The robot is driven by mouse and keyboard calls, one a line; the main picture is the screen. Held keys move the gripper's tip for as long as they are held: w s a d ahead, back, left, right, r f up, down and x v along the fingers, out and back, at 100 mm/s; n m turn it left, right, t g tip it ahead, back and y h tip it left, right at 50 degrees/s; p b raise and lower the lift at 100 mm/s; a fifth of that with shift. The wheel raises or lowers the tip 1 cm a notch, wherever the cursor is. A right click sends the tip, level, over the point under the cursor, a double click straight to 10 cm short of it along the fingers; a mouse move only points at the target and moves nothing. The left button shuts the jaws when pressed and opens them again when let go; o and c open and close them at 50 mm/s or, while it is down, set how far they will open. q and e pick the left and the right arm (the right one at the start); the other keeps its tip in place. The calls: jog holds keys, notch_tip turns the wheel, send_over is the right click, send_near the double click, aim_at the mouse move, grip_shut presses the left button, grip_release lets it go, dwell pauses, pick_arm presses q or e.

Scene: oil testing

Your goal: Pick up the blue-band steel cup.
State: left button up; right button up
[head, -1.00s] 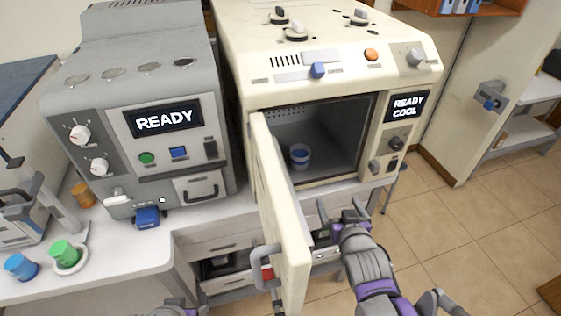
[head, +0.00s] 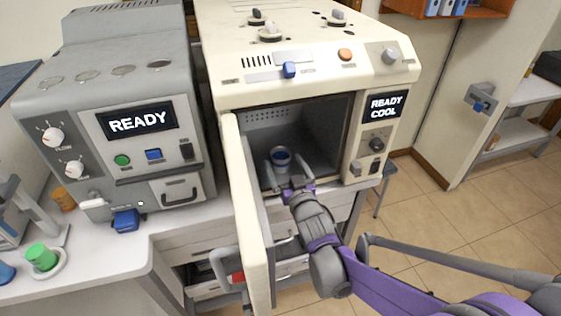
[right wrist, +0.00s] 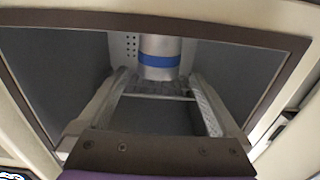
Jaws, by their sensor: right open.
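The blue-band steel cup (head: 280,156) stands upright on the floor inside the open oven (head: 235,95). In the right wrist view the cup (right wrist: 159,58) shows its steel wall and blue band, straight ahead between my fingers. My right gripper (head: 289,176) is at the oven's mouth, just in front of the cup. It also shows in the right wrist view (right wrist: 160,85), with its two fingers wide apart and nothing held. The cup's base is partly hidden behind the gripper in the head view. My left gripper is not in view.
The oven door (head: 250,225) stands open left of my right arm. The oven's right wall and control panel (head: 379,135) are close on the other side. A grey machine (head: 120,110) stands left.

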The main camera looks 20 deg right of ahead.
aim_at(284, 161)
jog(key=w, duration=0.4)
jog(key=shift+w+f, duration=0.15)
jog(key=shift+w, duration=0.25)
jog(key=c, duration=1.5)
